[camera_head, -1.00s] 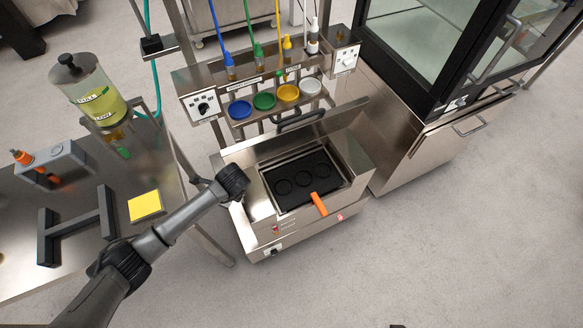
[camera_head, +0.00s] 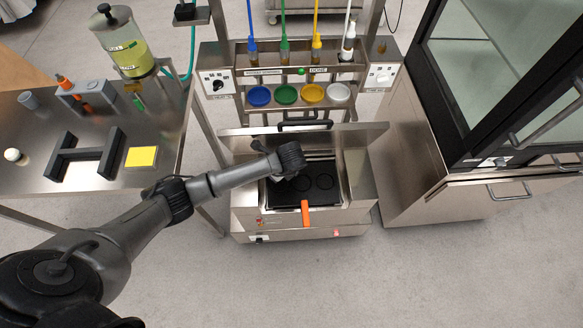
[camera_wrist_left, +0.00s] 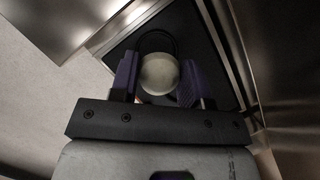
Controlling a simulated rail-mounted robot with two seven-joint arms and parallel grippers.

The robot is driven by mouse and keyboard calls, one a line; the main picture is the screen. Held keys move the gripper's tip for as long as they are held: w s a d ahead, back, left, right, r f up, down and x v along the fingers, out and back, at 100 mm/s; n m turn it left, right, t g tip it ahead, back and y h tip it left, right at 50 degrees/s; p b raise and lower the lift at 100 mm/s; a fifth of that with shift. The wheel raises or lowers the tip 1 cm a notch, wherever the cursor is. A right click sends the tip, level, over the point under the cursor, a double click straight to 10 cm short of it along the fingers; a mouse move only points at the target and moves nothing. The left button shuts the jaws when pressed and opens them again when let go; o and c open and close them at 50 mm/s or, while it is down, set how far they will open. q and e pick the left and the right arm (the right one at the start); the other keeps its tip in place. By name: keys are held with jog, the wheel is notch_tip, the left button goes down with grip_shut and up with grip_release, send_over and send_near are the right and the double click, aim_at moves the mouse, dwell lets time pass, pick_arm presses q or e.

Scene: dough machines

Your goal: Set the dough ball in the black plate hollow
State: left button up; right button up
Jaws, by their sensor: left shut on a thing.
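The pale dough ball (camera_wrist_left: 159,72) sits between the two purple fingers of my left gripper (camera_wrist_left: 157,84) in the left wrist view. The gripper is shut on it. The black plate (camera_head: 329,197) lies in the open steel machine, with round hollows and an orange handle (camera_head: 306,213) at its front. In the head view my left wrist is above the plate's left part and hides a hollow there. In the wrist view a hollow's ring shows behind the ball; I cannot tell the height between them. My right gripper is not in view.
The machine's raised lid (camera_head: 350,136) stands behind the plate, below coloured cups. A steel table at left holds a black H-shaped stand (camera_head: 85,155), a yellow pad (camera_head: 141,157) and a white ball (camera_head: 12,155). A glass-fronted cabinet (camera_head: 470,100) stands at right.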

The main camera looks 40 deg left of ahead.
pick_arm(q)
jog(key=shift+w+d, duration=0.25)
jog(key=shift+d, duration=0.05)
jog(key=shift+s+a, duration=0.15)
jog(key=shift+r, duration=0.1)
jog(key=shift+f+b, duration=1.85)
jog(key=shift+f, duration=1.55)
